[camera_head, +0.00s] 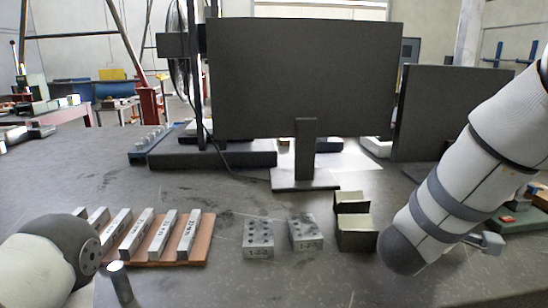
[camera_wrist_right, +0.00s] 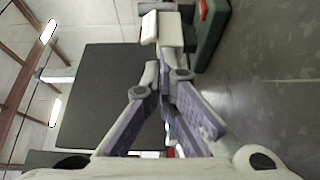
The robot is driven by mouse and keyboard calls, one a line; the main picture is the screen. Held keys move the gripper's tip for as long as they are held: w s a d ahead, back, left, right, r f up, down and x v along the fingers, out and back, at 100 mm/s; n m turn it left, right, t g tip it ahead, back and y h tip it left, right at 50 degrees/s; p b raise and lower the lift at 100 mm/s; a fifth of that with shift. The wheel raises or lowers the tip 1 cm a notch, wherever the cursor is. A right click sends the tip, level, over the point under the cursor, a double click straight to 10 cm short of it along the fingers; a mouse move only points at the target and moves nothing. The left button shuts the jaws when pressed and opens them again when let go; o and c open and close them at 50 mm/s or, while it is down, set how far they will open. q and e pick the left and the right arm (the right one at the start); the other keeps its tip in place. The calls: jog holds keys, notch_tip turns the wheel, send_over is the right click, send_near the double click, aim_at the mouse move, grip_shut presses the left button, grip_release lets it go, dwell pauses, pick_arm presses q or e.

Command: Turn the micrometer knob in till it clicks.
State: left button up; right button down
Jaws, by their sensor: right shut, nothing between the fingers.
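A green base (camera_head: 520,222) with a small red part stands at the right edge of the table in the head view, partly behind my right arm. A pale grey block (camera_head: 487,242) shows in front of it, beside my arm. In the right wrist view the green base (camera_wrist_right: 208,38) is at the top, with a pale block (camera_wrist_right: 164,28) beside it. I cannot tell which part is the micrometer knob. My right gripper (camera_wrist_right: 166,76) is shut and empty, its tips just short of the pale block; contact is unclear. My left gripper is out of view.
Metal bars lie on an orange-brown board (camera_head: 190,252) at the left. Two drilled metal blocks (camera_head: 258,238) and small dark open boxes (camera_head: 355,238) stand mid-table. A dark monitor (camera_head: 300,75) and another dark panel (camera_head: 440,110) stand behind. A short metal cylinder (camera_head: 120,283) is at front left.

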jog(key=shift+w, duration=0.15)
dwell(0.6)
jog(key=shift+f, duration=0.1)
jog(key=shift+f, duration=1.05)
jog(key=shift+s+f, duration=0.15)
jog(key=shift+s, duration=0.15)
jog(key=shift+s+a, duration=0.15)
jog(key=shift+a, duration=1.3)
jog(key=shift+s+a, duration=0.1)
jog(key=shift+a, duration=1.35)
